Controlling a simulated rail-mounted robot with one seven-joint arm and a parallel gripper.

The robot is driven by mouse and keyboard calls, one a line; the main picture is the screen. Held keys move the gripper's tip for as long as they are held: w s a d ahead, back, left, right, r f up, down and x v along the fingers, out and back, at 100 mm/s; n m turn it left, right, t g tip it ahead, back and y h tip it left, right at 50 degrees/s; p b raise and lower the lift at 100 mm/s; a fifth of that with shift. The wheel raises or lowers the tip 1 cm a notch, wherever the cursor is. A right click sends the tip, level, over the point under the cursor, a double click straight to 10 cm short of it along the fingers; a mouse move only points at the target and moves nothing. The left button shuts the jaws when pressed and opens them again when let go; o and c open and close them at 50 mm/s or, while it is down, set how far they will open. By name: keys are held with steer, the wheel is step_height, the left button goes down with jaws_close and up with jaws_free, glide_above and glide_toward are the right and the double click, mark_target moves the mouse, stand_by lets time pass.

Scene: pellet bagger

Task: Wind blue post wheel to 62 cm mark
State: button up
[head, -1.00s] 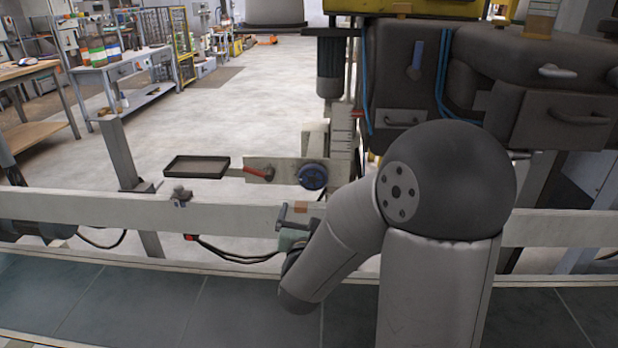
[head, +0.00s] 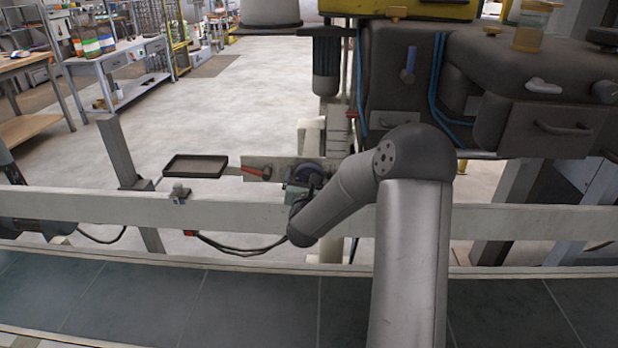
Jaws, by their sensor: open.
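The blue post wheel (head: 313,168) sits at the right end of a pale plate beside the post and is partly covered by my gripper. My gripper (head: 302,180) is open and is at the wheel in the picture, overlapping its lower left. Its fingertips are mostly hidden, and I cannot tell whether they touch the wheel. The upright post with a marked scale (head: 339,135) stands just right of the wheel. Its marks are too small to read.
A red-handled lever (head: 255,171) is on the plate left of the wheel, and a shallow dark tray (head: 195,166) is further left. A pale rail (head: 120,206) crosses in front. Dark machine housings (head: 550,120) crowd the right. Open floor lies behind.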

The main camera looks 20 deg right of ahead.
steer(key=shift+w+d, duration=0.15)
steer(key=shift+w, duration=0.1)
steer(key=c, duration=1)
steer(key=shift+f+n+b, duration=0.1)
steer(key=shift+n+b, duration=0.2)
steer(key=shift+b, duration=0.2)
